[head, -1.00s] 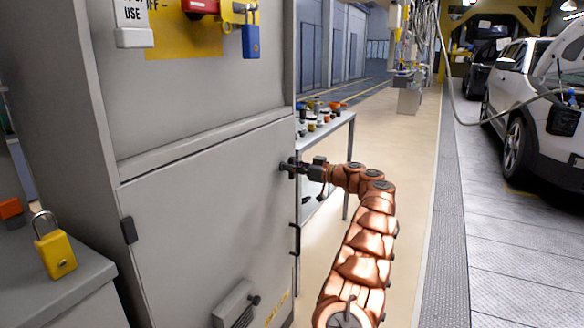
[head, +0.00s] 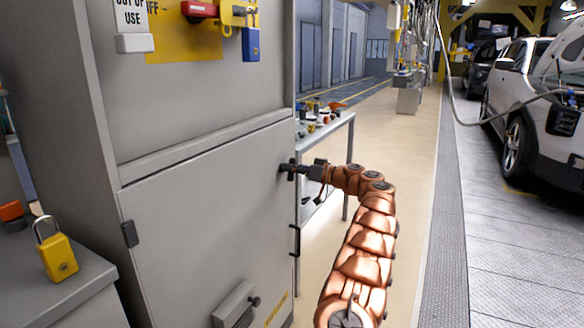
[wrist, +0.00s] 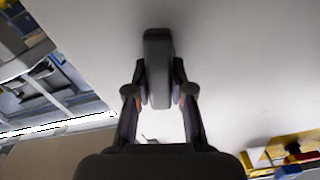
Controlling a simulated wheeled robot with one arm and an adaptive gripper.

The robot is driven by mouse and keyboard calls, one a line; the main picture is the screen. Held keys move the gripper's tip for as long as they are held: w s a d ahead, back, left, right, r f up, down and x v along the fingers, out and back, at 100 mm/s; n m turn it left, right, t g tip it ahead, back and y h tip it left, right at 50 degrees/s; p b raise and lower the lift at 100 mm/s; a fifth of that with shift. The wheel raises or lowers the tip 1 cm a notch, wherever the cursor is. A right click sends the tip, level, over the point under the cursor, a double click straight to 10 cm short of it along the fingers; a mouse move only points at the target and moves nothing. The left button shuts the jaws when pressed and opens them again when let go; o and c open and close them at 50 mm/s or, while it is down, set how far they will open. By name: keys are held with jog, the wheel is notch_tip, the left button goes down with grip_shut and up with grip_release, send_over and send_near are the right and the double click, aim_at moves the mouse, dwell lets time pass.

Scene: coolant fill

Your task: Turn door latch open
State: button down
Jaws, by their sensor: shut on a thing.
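The grey cabinet door (head: 205,215) is flush with the cabinet front. Its dark latch (head: 284,168) sits near the door's right edge, small and partly covered by my gripper in the head view. My gripper (head: 296,169) reaches it from the right. In the wrist view the latch (wrist: 158,60) is an upright dark grey bar against the pale door. The two fingers of my gripper (wrist: 160,95) are closed on its lower part, one on each side. The latch stands about in line with the gripper.
A shelf table (head: 335,125) with small coloured parts stands behind my arm, right of the cabinet. A yellow padlock (head: 59,258) stands on a grey surface at left. Red, yellow and blue lock parts (head: 236,14) hang above the door.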

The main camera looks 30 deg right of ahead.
jog(key=m+p, duration=0.1)
jog(key=m, duration=0.2)
jog(key=shift+d+m+p, duration=0.1)
jog(key=shift+m+p, duration=0.2)
jog(key=shift+m, duration=0.1)
jog(key=m+p, duration=0.2)
jog(key=m, duration=0.1)
jog(key=shift+w, duration=0.15)
jog(key=m, duration=0.1)
jog(key=m+p, duration=0.1)
jog(key=m, duration=0.1)
jog(key=m+p, duration=0.1)
jog(key=shift+d+f+m, duration=0.1)
jog(key=shift+f+m, duration=0.15)
jog(key=shift+m, duration=0.15)
jog(key=shift+f+m+p, duration=0.15)
jog(key=shift+m+p, duration=0.85)
jog(key=shift+m, duration=0.5)
jog(key=c, duration=1)
grip_release()
jog(key=shift+d, duration=0.1)
